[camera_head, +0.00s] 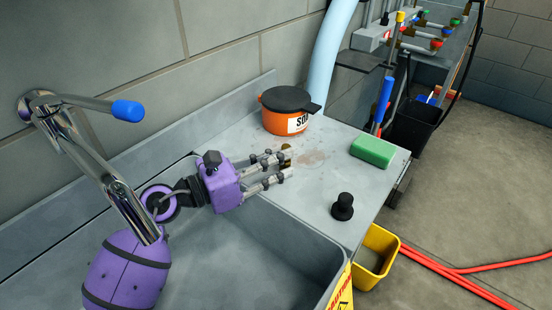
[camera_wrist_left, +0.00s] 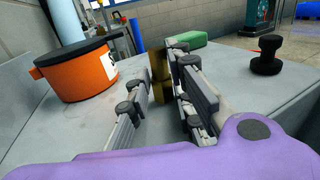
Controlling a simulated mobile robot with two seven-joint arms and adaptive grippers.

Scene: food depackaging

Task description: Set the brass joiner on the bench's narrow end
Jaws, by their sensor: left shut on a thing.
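The brass joiner (camera_wrist_left: 160,72) is a small brownish-gold piece held upright between the fingertips of my left gripper (camera_head: 288,164). In the head view only a bit of the brass joiner (camera_head: 286,152) shows past the fingers. The left gripper (camera_wrist_left: 165,90) is purple with grey fingers, shut on the joiner, low over the grey metal bench (camera_head: 318,198). I cannot tell whether the joiner touches the bench top. The bench's narrow end lies to the right, past the green block. My right gripper is not in view.
An orange pot (camera_head: 289,112) with a dark lid stands behind the gripper. A green block (camera_head: 373,152) and a black knob-shaped piece (camera_head: 342,207) stand on the bench to the right. A sink basin (camera_head: 270,258) is in front. A yellow bucket (camera_head: 378,250) is below the edge.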

